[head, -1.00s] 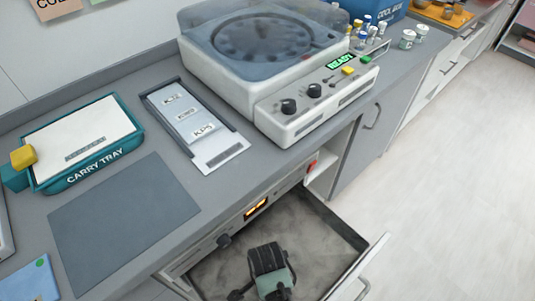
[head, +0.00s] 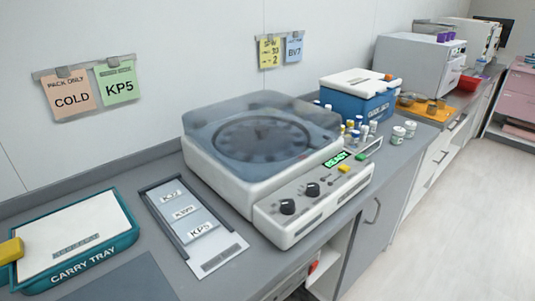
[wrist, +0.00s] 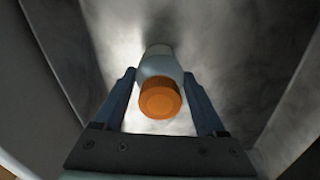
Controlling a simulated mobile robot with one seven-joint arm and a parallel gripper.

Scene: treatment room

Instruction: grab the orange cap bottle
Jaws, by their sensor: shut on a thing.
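In the wrist view, a bottle with an orange cap (wrist: 160,98) and a pale, see-through body (wrist: 158,66) sits between the two fingers of my gripper (wrist: 160,88). My gripper is shut on this bottle, with the cap toward the camera. Behind it are the grey floor and walls of a drawer-like space (wrist: 235,50). My gripper and the bottle are out of sight in the head view.
In the head view, a centrifuge (head: 295,205) with a READY display stands on the counter. Left of it are a label holder (head: 205,252) and a teal carry tray (head: 112,258). Small vials (head: 362,132) and a blue cooler box (head: 350,103) stand behind to the right.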

